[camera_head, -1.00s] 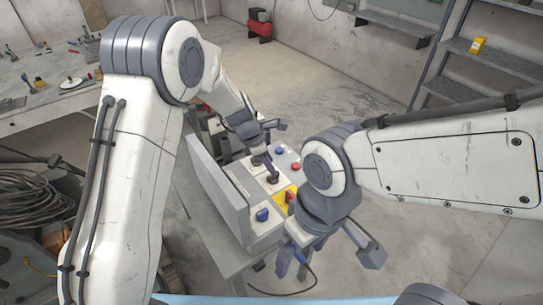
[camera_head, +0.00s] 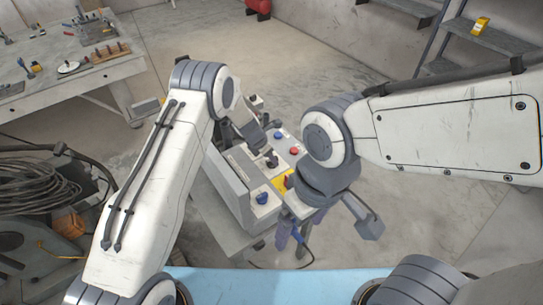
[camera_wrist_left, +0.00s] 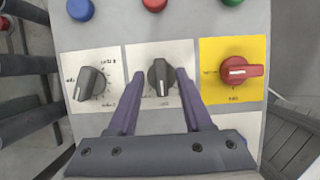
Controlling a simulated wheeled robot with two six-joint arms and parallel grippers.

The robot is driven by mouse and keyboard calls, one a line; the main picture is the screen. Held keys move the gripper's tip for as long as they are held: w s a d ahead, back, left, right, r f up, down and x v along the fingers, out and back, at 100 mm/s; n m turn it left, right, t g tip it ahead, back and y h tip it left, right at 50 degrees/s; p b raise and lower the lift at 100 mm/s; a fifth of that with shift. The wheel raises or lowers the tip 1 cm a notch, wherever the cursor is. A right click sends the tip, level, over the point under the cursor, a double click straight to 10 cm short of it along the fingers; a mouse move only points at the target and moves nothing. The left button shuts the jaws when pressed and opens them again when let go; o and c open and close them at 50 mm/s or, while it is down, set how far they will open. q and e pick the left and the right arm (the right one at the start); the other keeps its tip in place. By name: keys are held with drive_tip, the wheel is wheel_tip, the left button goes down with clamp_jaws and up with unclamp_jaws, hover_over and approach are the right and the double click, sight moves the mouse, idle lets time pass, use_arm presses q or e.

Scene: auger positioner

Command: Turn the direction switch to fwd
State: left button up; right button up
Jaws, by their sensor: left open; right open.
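The control box (camera_head: 227,180) stands in the middle of the head view. In the left wrist view its top face carries a black rotary switch (camera_wrist_left: 160,78) on a white plate, its white mark pointing down in the picture. A second black switch (camera_wrist_left: 90,83) is to its left and a red switch (camera_wrist_left: 237,71) on yellow to its right. The small labels are too blurred to tell which is the direction switch. My left gripper (camera_wrist_left: 160,73) is open, its fingers on either side of the middle black switch; contact is unclear. My right gripper (camera_head: 293,240) is open, hanging beside the box.
Blue (camera_wrist_left: 80,9), red (camera_wrist_left: 154,4) and green buttons line the panel in the wrist view. A blue knob (camera_head: 262,197) sits near the box's front end. A workbench (camera_head: 75,78) with tools and coiled cable (camera_head: 40,190) are at left. Floor behind the box is clear.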

use_arm(q)
drive_tip(key=shift+f, duration=0.15)
drive_tip(key=shift+d, duration=0.1)
clamp_jaws()
drive_tip(key=m+b, duration=0.1)
drive_tip(key=m+g+b, duration=0.1)
drive_tip(key=m, duration=0.1)
drive_tip(key=m+b, duration=0.1)
drive_tip(key=b, duration=0.1)
drive_tip(key=shift+w+f+m+g+h, duration=0.1)
drive_tip(key=shift+w+m+g+h, duration=0.2)
drive_tip(key=shift+w+r+m+g+b, duration=0.15)
drive_tip(key=shift+m+g+b, duration=0.75)
drive_tip(key=shift+m+b, duration=1.05)
drive_tip(key=shift+r+m, duration=0.1)
drive_tip(key=shift+m, duration=0.15)
